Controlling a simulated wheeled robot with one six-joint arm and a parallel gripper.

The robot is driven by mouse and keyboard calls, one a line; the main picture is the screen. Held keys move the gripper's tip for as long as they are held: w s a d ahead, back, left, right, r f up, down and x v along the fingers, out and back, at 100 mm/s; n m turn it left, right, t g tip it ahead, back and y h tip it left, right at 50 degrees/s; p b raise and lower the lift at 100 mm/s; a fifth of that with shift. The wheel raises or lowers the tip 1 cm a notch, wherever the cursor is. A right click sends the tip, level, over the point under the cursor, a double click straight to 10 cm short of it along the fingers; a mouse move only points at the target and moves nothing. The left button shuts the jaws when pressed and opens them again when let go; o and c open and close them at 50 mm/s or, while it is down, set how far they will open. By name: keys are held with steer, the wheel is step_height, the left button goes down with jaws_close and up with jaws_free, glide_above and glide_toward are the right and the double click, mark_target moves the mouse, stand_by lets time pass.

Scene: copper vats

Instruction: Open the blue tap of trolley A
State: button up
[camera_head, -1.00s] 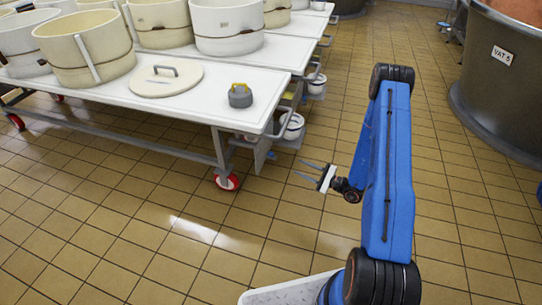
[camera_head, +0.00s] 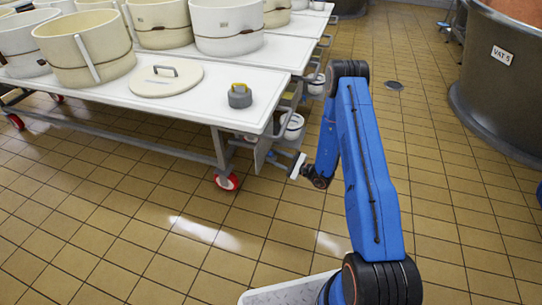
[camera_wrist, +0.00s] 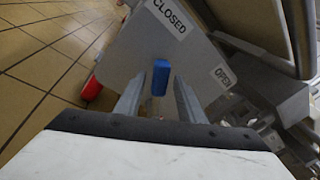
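My gripper (camera_wrist: 158,84) is open, with one finger on each side of the blue handle. Gaps seem to show on both sides; I cannot tell how deep the handle lies between the fingers. In the head view my gripper (camera_head: 297,166) is at the right end of the nearest white-topped trolley (camera_head: 215,103), below its top. The blue handle cannot be made out there, and no trolley letter is readable.
Cream moulds (camera_head: 85,50), a round lid (camera_head: 166,80) and a grey weight (camera_head: 240,96) stand on the trolley. A white bucket (camera_head: 293,127) hangs at its end. A red-wheeled caster (camera_head: 228,182) is below.

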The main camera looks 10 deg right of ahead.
mark_target(265, 145)
steer(key=shift+x, duration=1.25)
jaws_close()
steer(key=shift+w+d+r+m+g, duration=0.25)
steer(key=shift+w+m, duration=0.2)
steer(key=shift+m, duration=0.25)
steer(key=shift+w+d+r+m+g, duration=0.15)
steer(key=shift+w+d+r+m, duration=0.25)
steer(key=shift+m, duration=0.3)
steer(key=shift+w+d+r+m+g+h, duration=0.15)
steer(key=shift+w+m, duration=0.25)
steer(key=shift+m, duration=0.2)
steer(key=shift+w+d+f+m+g+h, duration=0.1)
steer(key=shift+w+d+m+g+h, duration=0.1)
steer(key=shift+w+m, duration=0.35)
steer(key=shift+s, duration=0.1)
jaws_free()
